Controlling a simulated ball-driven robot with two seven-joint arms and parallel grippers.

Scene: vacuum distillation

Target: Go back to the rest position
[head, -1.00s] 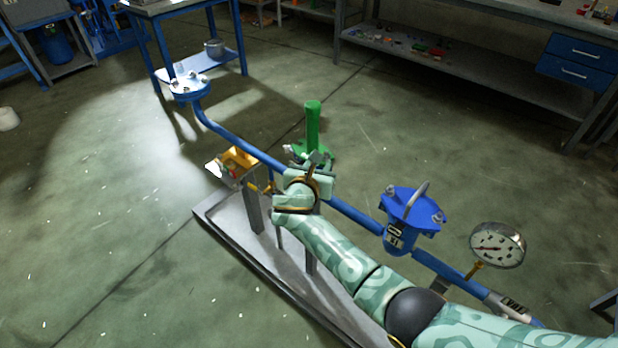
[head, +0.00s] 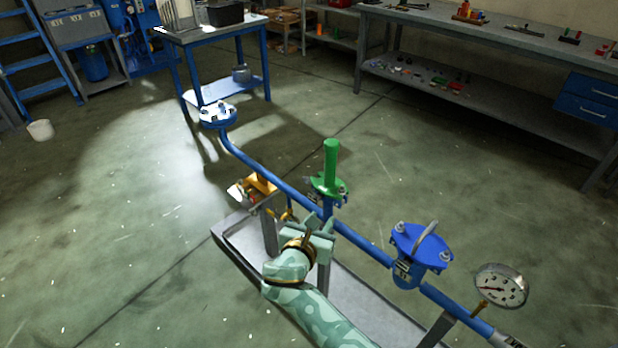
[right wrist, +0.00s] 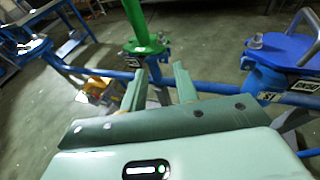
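My right gripper (head: 320,222) is open and empty, low in the middle of the head view. It is just on the near side of the blue pipe (head: 362,243), below the green valve (head: 330,172). In the right wrist view the two fingers of the right gripper (right wrist: 161,70) stand apart. The base of the green valve (right wrist: 145,46) shows just beyond them, with nothing held between. Whether a fingertip touches the pipe cannot be told. My left gripper is in neither view.
A blue-capped valve (head: 418,247) and a round pressure gauge (head: 499,287) sit on the pipe to the right. A grey tray base (head: 225,245) lies under the pipe. Open floor (head: 120,240) is at left.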

